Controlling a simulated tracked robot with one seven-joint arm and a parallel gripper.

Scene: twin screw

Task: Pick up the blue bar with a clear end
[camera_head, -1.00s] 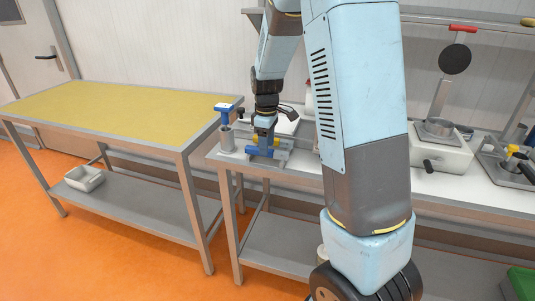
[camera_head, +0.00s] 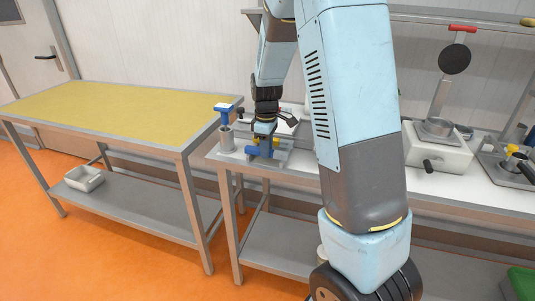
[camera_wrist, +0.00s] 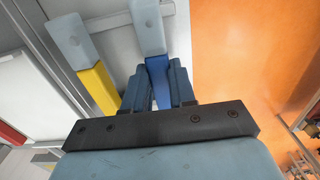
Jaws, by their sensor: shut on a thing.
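The blue bar (camera_wrist: 158,78) has a pale, clear end (camera_wrist: 147,28) pointing to the top of the wrist view. My gripper (camera_wrist: 161,80) is shut on its blue part, with one finger on each side. In the head view, my gripper (camera_head: 264,132) points down at the left end of the white bench, and the blue bar (camera_head: 262,151) shows small and low beneath it. Whether the bar is clear of its support cannot be told. A yellow bar (camera_wrist: 100,86) with a similar clear end lies just left of it in the wrist view, apart from my fingers.
A blue-topped tool (camera_head: 223,110) stands in a grey cup left of my gripper. A yellow-topped table (camera_head: 110,110) is at the left, its top clear. A white block device with a black disc (camera_head: 454,59) stands further right on the bench.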

